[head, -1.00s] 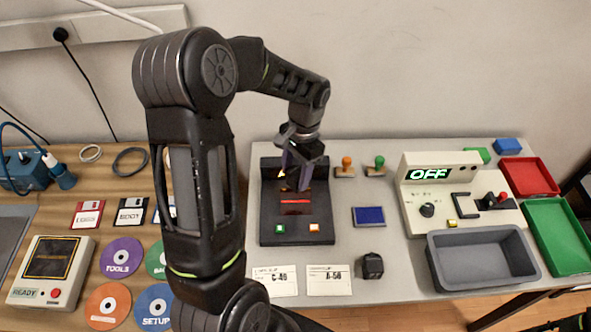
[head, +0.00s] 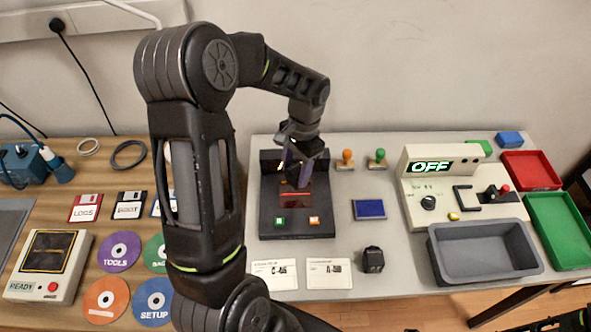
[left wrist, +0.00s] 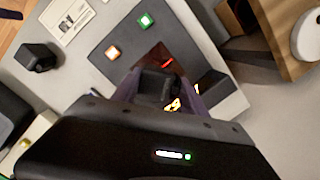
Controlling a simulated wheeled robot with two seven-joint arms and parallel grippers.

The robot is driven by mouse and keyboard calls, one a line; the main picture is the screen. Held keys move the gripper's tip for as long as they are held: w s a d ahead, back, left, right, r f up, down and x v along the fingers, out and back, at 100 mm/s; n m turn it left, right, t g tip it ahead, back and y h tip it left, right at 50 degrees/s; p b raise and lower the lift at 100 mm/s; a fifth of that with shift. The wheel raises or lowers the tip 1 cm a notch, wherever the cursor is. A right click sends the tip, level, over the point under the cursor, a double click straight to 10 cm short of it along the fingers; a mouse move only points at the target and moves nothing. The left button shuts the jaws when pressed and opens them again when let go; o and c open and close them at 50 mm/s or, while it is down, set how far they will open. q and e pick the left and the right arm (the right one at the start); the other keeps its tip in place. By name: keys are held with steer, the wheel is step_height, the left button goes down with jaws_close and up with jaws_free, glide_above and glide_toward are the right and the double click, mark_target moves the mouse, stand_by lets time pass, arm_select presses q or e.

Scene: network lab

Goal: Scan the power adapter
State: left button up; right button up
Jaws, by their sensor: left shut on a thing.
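My left gripper (head: 299,170) is over the black scanner (head: 268,210), low above its red-lit window. In the left wrist view, the left gripper (left wrist: 160,88) is shut on a small dark block, taken to be the power adapter (left wrist: 153,86); the fingers partly hide it, and whether it touches the scanner is unclear. The scanner's window (left wrist: 168,62) shows a red line. Its green button (head: 279,221) and orange button (head: 314,221) are lit. A similar black block (head: 373,259) stands on the table by two printed cards (head: 329,273).
Two stamps (head: 346,160) and a blue pad (head: 369,209) lie right of the scanner. Further right are a console (head: 415,209) reading OFF, a grey bin (head: 437,257), a red tray (head: 531,156) and a green tray (head: 530,205). Discs and floppies lie on the wooden table at left.

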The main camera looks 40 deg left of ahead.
arm_select(q)
steer(key=shift+r+p, duration=1.35)
steer(key=shift+r, duration=0.9)
steer(key=shift+f, duration=0.15)
